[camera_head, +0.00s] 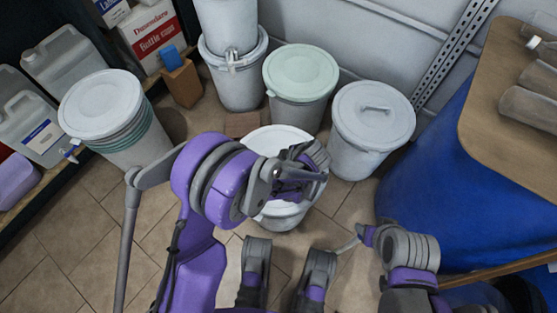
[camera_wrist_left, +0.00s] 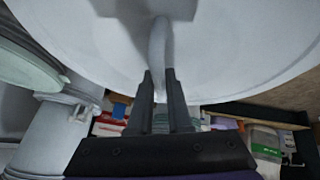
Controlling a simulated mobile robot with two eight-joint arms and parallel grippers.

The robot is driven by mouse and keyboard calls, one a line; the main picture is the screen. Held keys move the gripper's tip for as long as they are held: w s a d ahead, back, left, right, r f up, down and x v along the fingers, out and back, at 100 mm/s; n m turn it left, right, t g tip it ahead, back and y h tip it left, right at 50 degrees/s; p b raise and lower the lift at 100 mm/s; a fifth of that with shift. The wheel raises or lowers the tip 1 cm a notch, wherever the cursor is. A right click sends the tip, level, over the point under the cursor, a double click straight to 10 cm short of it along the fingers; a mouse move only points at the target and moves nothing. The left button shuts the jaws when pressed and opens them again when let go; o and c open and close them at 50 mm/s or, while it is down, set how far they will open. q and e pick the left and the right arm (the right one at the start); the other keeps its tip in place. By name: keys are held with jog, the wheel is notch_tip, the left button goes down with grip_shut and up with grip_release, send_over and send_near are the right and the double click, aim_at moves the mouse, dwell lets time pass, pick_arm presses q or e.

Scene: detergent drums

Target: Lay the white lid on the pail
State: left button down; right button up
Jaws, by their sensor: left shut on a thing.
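The white lid (camera_wrist_left: 230,45) fills the top of the left wrist view, with its curved grip (camera_wrist_left: 158,45) standing between my fingers. My left gripper (camera_wrist_left: 160,95) is shut on that grip. In the head view the lid (camera_head: 268,140) shows as a pale disc at the mouth of the pail (camera_head: 283,217), partly hidden by my left gripper (camera_head: 300,172) and wrist. I cannot tell whether the lid touches the pail's rim or hangs just above it.
Close behind stand a mint-lidded pail (camera_head: 300,73), a white-lidded pail (camera_head: 374,115) and a clamped pail (camera_head: 235,80). Another lidded pail (camera_head: 100,105) stands left, near jugs (camera_head: 65,60) on a shelf. A blue drum (camera_head: 435,175) under a wooden board (camera_head: 510,130) blocks the right.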

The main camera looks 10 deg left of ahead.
pick_arm(q)
jog(key=shift+r, duration=0.1)
pick_arm(e)
jog(key=shift+r, duration=0.1)
pick_arm(q)
jog(key=shift+f+b, duration=0.4)
jog(key=shift+f, duration=0.45)
pick_arm(e)
jog(key=shift+f, duration=0.3)
dwell(1.0)
pick_arm(q)
jog(key=shift+c, duration=1.4)
grip_release()
jog(key=shift+r, duration=0.15)
jog(key=shift+r+p, duration=1)
jog(key=shift+r, duration=0.1)
pick_arm(e)
jog(key=shift+s+r, duration=0.1)
jog(key=shift+r, duration=0.65)
pick_arm(q)
jog(key=shift+r+p, duration=1.65)
jog(key=shift+r, duration=0.65)
pick_arm(e)
jog(key=shift+w+v, duration=0.2)
jog(key=shift+v, duration=0.65)
jog(key=shift+w+v, duration=0.2)
jog(key=shift+v, duration=0.6)
jog(key=shift+r, duration=0.1)
